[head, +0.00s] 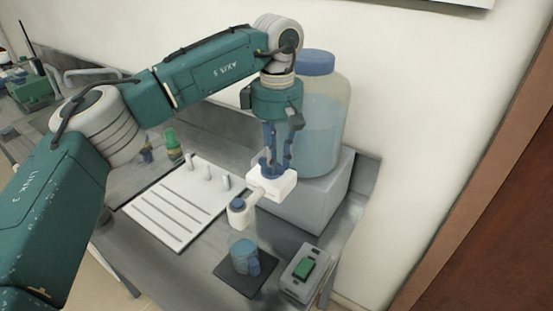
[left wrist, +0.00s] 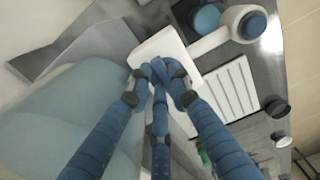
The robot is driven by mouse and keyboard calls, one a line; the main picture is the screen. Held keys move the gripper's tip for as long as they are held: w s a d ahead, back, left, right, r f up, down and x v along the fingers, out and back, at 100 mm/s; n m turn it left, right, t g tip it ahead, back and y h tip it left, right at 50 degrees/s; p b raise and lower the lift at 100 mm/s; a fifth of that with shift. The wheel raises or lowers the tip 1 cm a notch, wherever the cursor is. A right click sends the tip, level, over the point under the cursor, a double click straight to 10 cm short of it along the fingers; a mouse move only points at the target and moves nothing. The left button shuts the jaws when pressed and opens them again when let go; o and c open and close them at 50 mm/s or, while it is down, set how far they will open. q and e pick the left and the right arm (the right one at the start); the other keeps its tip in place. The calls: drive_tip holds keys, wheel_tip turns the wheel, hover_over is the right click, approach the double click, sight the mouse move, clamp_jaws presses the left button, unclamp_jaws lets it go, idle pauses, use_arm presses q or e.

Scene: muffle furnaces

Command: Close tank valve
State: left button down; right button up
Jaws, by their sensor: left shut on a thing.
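The tank (head: 322,120) is a large translucent bluish container with a blue cap, standing on a grey block at the back right. Its white valve body (head: 284,183) juts out low at the front, with a spout (head: 238,207) ending in a blue-topped tip. The valve body also shows in the left wrist view (left wrist: 158,45). My left gripper (head: 272,168) points down over the valve body. Its blue fingers converge in the left wrist view (left wrist: 160,72), shut on the small blue valve handle, which they mostly hide. My right gripper is not in view.
A blue cup (head: 243,254) stands on a dark pad (head: 242,283) below the spout. A grey box with a green button (head: 302,269) sits to its right. A white slotted board (head: 180,210) and a green bottle (head: 173,148) are on the left. The wall is close behind the tank.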

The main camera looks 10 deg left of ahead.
use_arm(q)
drive_tip(key=shift+w+r+n, duration=0.1)
drive_tip(key=shift+r+n, duration=0.05)
drive_tip(key=shift+n, duration=0.15)
drive_tip(key=c, duration=1.6)
unclamp_jaws()
drive_tip(key=shift+o, duration=0.2)
wheel_tip(320, 180, up, 12)
